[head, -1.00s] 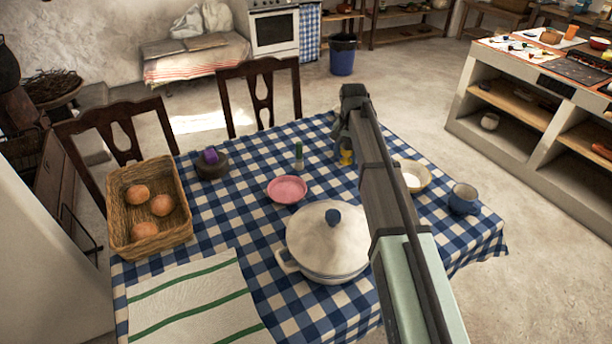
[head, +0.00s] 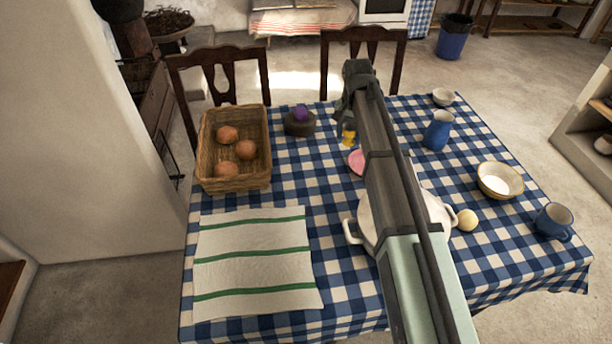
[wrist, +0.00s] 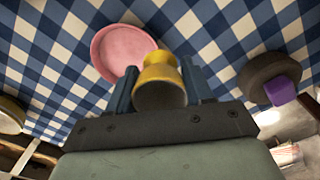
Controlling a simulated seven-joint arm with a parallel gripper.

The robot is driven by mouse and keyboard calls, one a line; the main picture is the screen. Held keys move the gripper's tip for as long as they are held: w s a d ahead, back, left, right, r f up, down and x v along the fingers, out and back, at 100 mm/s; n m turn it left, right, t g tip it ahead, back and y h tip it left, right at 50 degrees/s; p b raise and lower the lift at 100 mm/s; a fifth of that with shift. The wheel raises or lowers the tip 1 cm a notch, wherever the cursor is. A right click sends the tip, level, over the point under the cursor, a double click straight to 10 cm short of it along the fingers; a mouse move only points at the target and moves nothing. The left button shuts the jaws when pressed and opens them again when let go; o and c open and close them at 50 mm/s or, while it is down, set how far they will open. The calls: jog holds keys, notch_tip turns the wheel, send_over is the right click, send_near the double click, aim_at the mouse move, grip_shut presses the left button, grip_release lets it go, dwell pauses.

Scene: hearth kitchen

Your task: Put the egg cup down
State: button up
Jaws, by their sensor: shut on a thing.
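The yellow egg cup (head: 348,136) is held in my gripper (head: 347,122) over the far middle part of the checked tablecloth (head: 320,200). In the wrist view the egg cup (wrist: 161,72) sits between the two blue fingers of my gripper (wrist: 160,80), which are shut on it. Its inside looks dark. The pink dish (wrist: 122,48) is beside the egg cup in the wrist view; in the head view my arm partly covers the dish (head: 356,161). I cannot tell how high the egg cup is above the cloth.
A dark round pot (head: 299,125) with a purple thing (head: 300,113) stands left of the egg cup. A basket of rolls (head: 235,178) and a striped towel (head: 252,262) lie farther left. The lidded white pot (head: 428,208), blue jug (head: 438,131), bowl (head: 500,181) and mug (head: 553,221) are to the right.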

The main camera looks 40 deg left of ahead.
jog(key=n, duration=0.1)
send_over(306, 176)
jog(key=shift+f+m, duration=0.85)
jog(key=shift+f, duration=1.65)
jog(key=shift+f+m, duration=0.85)
jog(key=shift+f, duration=1.65)
jog(key=shift+f, duration=0.1)
jog(key=o, duration=1)
jog(key=shift+o, duration=0.2)
notch_tip(306, 176, up, 12)
